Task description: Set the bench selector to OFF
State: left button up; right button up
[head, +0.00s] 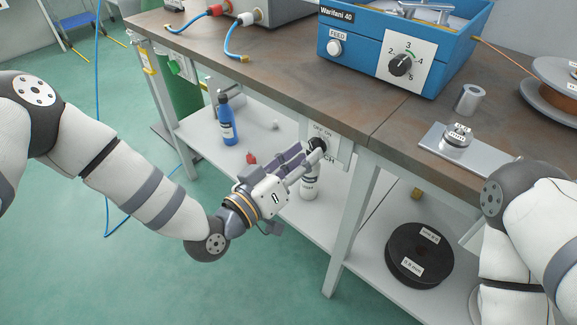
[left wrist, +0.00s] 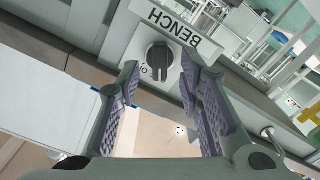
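The bench selector (head: 317,144) is a black knob on a pale panel at the bench's front edge, marked OFF and ON. In the left wrist view the selector (left wrist: 158,60) shows with its grip bar and the BENCH label (left wrist: 178,25) beside it. The gripper partly hides the knob in the head view, and I cannot tell its exact setting. My left gripper (head: 313,153) is open in front of the panel. In the left wrist view its two fingers stand apart, either side of the knob, with nothing between them. My right gripper is out of view.
A blue feed unit (head: 362,73) with a numbered dial stands on the bench. A blue bottle (head: 227,122) and a white bottle (head: 310,187) stand on the lower shelf. A black spool (head: 418,254) lies on the shelf at right. The floor in front is clear.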

pick_arm(q)
jog(key=v, duration=0.9)
jog(key=shift+s+a, duration=0.2)
jog(key=shift+s, duration=0.05)
jog(key=s+a+f+g+y+p, duration=0.1)
jog(key=s+f+g+y, duration=0.1)
jog(key=s+f+g, duration=0.45)
jog(key=s+a+f+g+y+p, duration=0.2)
jog(key=s+f+g+y, duration=0.1)
jog(key=s+f, duration=0.6)
jog(key=s+a+g+y, duration=0.2)
jog(key=s+a+g, duration=0.2)
jog(key=s, duration=0.6)
jog(key=s+a+n+g+y+p, duration=0.1)
jog(key=s+a+g+y, duration=0.2)
jog(key=s+a, duration=0.5)
jog(key=s, duration=0.3)
jog(key=shift+g+y+p, duration=0.3)
jog(key=shift+g, duration=0.05)
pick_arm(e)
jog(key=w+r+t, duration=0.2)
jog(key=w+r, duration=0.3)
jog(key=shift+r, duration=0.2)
